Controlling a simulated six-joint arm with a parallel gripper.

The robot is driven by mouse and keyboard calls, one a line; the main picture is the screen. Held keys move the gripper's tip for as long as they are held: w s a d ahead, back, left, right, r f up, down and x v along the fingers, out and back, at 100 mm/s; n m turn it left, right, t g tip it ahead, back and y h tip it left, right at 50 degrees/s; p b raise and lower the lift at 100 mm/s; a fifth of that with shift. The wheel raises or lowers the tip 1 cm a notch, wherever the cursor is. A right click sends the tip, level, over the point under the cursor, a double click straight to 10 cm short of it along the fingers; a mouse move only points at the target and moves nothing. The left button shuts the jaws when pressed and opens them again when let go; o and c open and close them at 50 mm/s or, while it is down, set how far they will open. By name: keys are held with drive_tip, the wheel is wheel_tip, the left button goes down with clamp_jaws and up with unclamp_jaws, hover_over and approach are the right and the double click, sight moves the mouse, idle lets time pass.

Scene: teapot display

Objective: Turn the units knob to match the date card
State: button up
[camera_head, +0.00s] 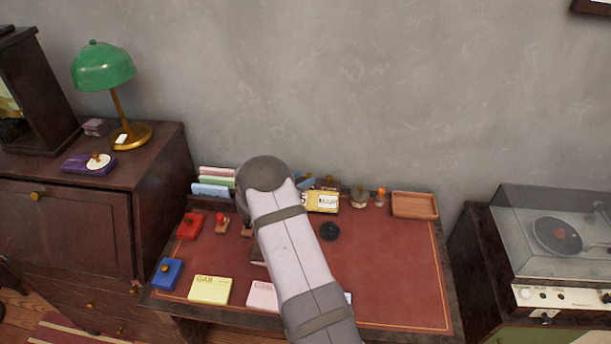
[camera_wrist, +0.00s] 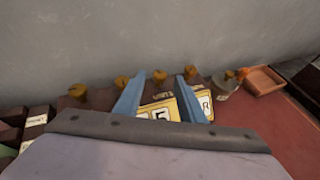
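A yellow desk calendar (camera_head: 323,202) stands at the back of the red desk, partly hidden by my arm; a 5 and "MAR" show. In the wrist view the calendar (camera_wrist: 163,109) shows a 5, with part of the month plate ending in R. Several brass knobs line its top; one knob (camera_wrist: 159,76) appears between my fingertips. I cannot tell which is the units knob, nor whether the fingers touch one. My gripper (camera_wrist: 158,83) is open, its two blue fingers apart with nothing held. I cannot make out a separate date card.
A stamp with an orange handle (camera_head: 381,196) and a wooden tray (camera_head: 414,206) stand right of the calendar. A black round object (camera_head: 330,231) lies in front. Coloured cards stand left; a yellow pad (camera_head: 210,290) lies at the front. The desk's right side is clear.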

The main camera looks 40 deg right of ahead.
sight(309, 176)
drive_tip(key=shift+x, duration=1.4)
clamp_jaws()
drive_tip(key=shift+s+n+t+b, duration=0.1)
drive_tip(key=shift+n+t+b, duration=0.2)
drive_tip(key=shift+t+b, duration=0.15)
drive_tip(key=n+t+b, duration=0.1)
drive_tip(key=b, duration=0.2)
drive_tip(key=shift+s+d+f+y, duration=0.15)
drive_tip(key=shift+f+y, duration=0.05)
drive_tip(key=shift+y, duration=0.2)
drive_tip(key=n+t+b, duration=0.1)
drive_tip(key=b, duration=0.1)
drive_tip(key=shift+s+n+t+y+b, duration=0.1)
drive_tip(key=shift+n+t+y+b, duration=0.2)
drive_tip(key=shift+y, duration=0.1)
drive_tip(key=shift+d+n+t+y+b, duration=0.1)
drive_tip(key=shift+n+t+y+b, duration=0.25)
drive_tip(key=shift+b, duration=0.9)
drive_tip(key=n+t+y+b, duration=0.1)
drive_tip(key=b, duration=0.9)
drive_tip(key=shift+s+d+f+n, duration=0.1)
drive_tip(key=shift+s+n, duration=0.05)
drive_tip(key=shift+n, duration=0.2)
drive_tip(key=t+y+b, duration=0.1)
drive_tip(key=b, duration=0.4)
drive_tip(key=shift+r+n, duration=0.3)
drive_tip(key=shift+n, duration=0.1)
